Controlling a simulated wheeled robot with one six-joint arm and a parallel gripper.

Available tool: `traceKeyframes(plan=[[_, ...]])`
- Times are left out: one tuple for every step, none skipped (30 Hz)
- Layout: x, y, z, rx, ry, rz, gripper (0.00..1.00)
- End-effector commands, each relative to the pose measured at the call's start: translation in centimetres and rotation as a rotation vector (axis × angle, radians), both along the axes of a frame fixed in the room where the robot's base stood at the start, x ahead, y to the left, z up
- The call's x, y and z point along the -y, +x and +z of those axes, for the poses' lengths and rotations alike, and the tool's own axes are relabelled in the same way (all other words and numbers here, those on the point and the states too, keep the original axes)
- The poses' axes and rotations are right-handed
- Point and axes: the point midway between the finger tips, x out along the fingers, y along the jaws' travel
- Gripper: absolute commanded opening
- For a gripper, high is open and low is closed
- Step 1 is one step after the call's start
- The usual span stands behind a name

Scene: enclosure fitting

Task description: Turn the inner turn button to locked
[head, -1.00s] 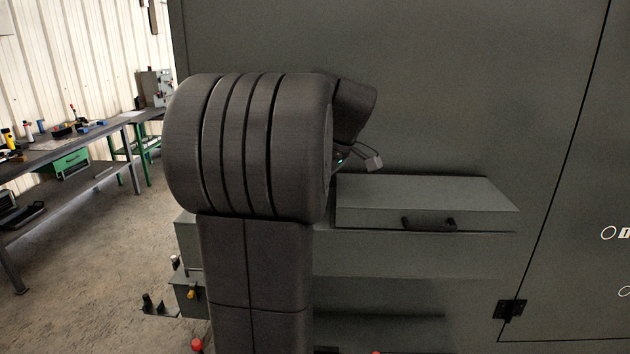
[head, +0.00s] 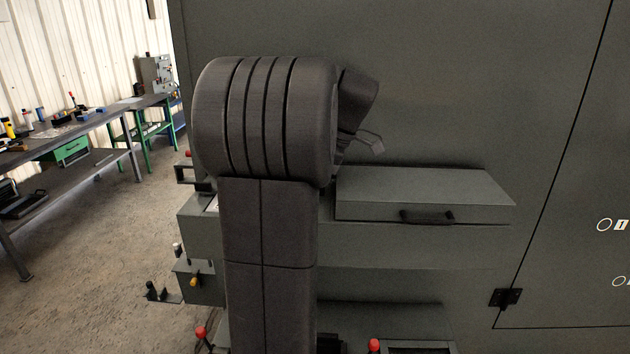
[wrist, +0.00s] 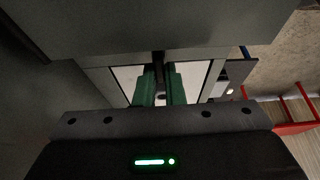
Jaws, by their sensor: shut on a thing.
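In the wrist view my gripper (wrist: 160,90) has two green fingers close together. They are shut on a dark narrow upright piece (wrist: 158,66), which looks like the inner turn button. Its lower part is hidden between the fingers, so I cannot read its angle or any locked mark. A pale panel lies behind the fingers, under a grey overhanging edge. In the head view my arm covers most of this spot, and only a small part of my gripper (head: 370,143) shows beside it. The button is not visible there.
A grey box with a dark handle (head: 427,216) juts from the large grey enclosure (head: 480,80), right of my arm. Red-topped knobs (head: 374,346) stand low in front. A workbench (head: 85,125) is at the left, with open floor before it.

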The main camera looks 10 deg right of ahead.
Motion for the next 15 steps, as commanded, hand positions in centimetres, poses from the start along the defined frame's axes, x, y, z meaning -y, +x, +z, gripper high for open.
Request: traceKeyframes(plan=[[-0.01,0.05,0.15,0.004,-0.001,0.002,0.00],[-0.01,0.04,0.15,0.004,-0.001,0.002,0.00],[-0.01,0.04,0.15,0.004,-0.001,0.002,0.00],[-0.01,0.04,0.15,0.004,-0.001,0.002,0.00],[-0.01,0.04,0.15,0.004,-0.001,0.002,0.00],[-0.01,0.04,0.15,0.004,-0.001,0.002,0.00],[-0.01,0.04,0.15,0.004,-0.001,0.002,0.11],[-0.01,0.04,0.15,0.003,-0.001,0.001,0.17],[-0.02,0.04,0.14,0.003,-0.001,0.001,0.25],[-0.01,0.03,0.13,0.003,-0.001,0.001,0.31],[-0.02,0.03,0.12,0.003,-0.001,0.001,0.31],[-0.01,0.02,0.11,0.002,-0.001,0.000,0.31],[-0.01,0.02,0.09,0.002,-0.001,0.000,0.31],[-0.02,0.01,0.08,0.002,-0.001,0.000,0.31],[-0.01,0.01,0.07,0.001,0.000,0.001,0.31]])
